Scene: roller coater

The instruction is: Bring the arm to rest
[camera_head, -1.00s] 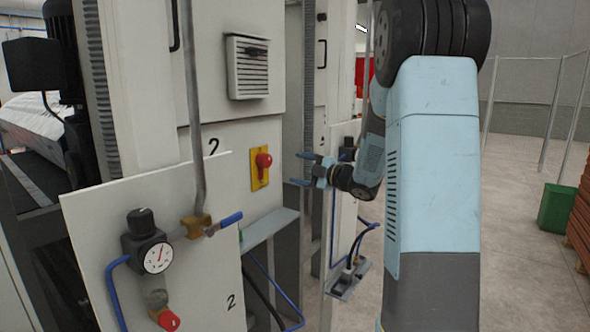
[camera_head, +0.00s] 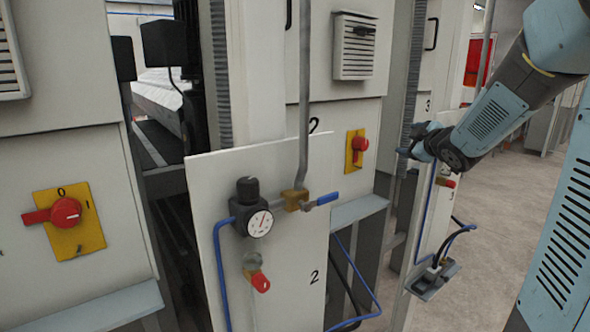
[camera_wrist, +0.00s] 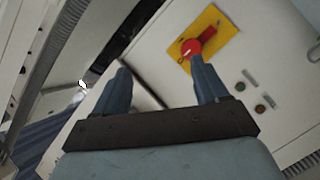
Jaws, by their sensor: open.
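My gripper (camera_head: 408,154) is at the end of my light-blue arm, at the right of the head view, in front of the machine front near the panel marked 3. In the wrist view its two blue fingers (camera_wrist: 160,88) stand apart with nothing between them. A red rotary switch on a yellow plate (camera_wrist: 212,32) shows beyond the right finger, which overlaps the switch's lower edge; I cannot tell whether they touch.
A gauge (camera_head: 260,223) and blue-handled valve (camera_head: 327,198) sit on panel 2. Red switches on yellow plates are at the left (camera_head: 66,212) and middle (camera_head: 359,145). A grey bracket with cables (camera_head: 436,276) juts out below my gripper. Open floor (camera_head: 492,215) lies at the right.

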